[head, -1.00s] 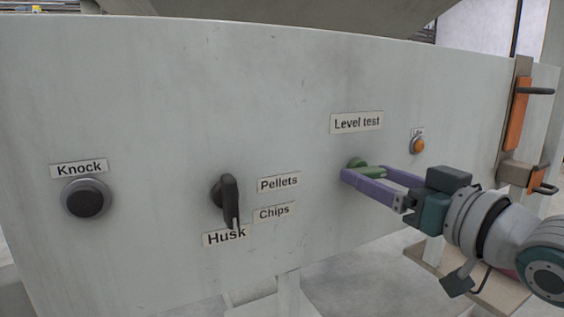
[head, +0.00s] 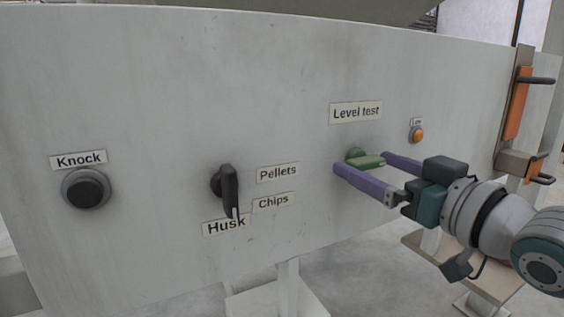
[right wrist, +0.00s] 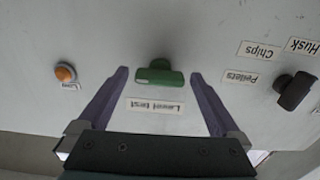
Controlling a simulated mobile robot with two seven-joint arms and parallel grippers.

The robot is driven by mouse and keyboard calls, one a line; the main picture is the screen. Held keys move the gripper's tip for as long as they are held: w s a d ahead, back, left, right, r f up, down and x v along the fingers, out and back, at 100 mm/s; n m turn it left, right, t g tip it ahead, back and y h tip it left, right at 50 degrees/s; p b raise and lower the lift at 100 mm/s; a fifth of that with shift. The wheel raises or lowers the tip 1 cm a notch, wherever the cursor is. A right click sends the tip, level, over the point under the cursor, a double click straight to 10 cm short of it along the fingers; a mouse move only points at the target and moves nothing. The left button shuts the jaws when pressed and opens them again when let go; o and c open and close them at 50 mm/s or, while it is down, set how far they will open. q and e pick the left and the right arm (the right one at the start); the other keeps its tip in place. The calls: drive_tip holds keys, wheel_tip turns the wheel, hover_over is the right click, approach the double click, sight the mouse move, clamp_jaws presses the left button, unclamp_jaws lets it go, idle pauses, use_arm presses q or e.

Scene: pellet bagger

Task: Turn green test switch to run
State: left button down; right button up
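The green test switch (head: 366,160) is on the grey panel under the "Level test" label (head: 356,112). Its handle points to the right in the head view. My right gripper (head: 360,162) is open, with one purple finger on each side of the switch. In the right wrist view the green switch (right wrist: 159,74) sits between the spread fingers (right wrist: 160,75), with a gap on both sides. No "run" mark is legible. My left gripper is not in view.
The panel also carries a black Knock button (head: 87,189), a black selector (head: 228,190) by Pellets, Chips and Husk labels, and an orange lamp (head: 416,135). An orange-handled latch (head: 519,105) is at the right edge.

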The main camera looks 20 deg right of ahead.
drive_tip(key=s+p, duration=0.2)
drive_tip(key=s, duration=0.8)
drive_tip(key=shift+d, duration=0.4)
drive_tip(key=s+a+r+g+h+p, duration=0.1)
drive_tip(key=s+a+r+g+p, duration=0.6)
drive_tip(key=p, duration=0.6)
drive_tip(key=s+a+r+g+p, duration=0.4)
drive_tip(key=s+r+g+p, duration=0.4)
drive_tip(key=p, duration=0.6)
drive_tip(key=w+r+p+v, duration=0.1)
drive_tip(key=w+p+v, duration=0.2)
drive_tip(key=p+v, duration=1.3)
drive_tip(key=w+r+p+v, duration=0.1)
drive_tip(key=w+p+v, duration=0.3)
drive_tip(key=p+v, duration=1.3)
drive_tip(key=shift+w+a+r+n+t+p, duration=0.15)
drive_tip(key=shift+a+r+n+t+p, duration=0.2)
drive_tip(key=shift+p, duration=0.5)
drive_tip(key=shift+f, duration=0.1)
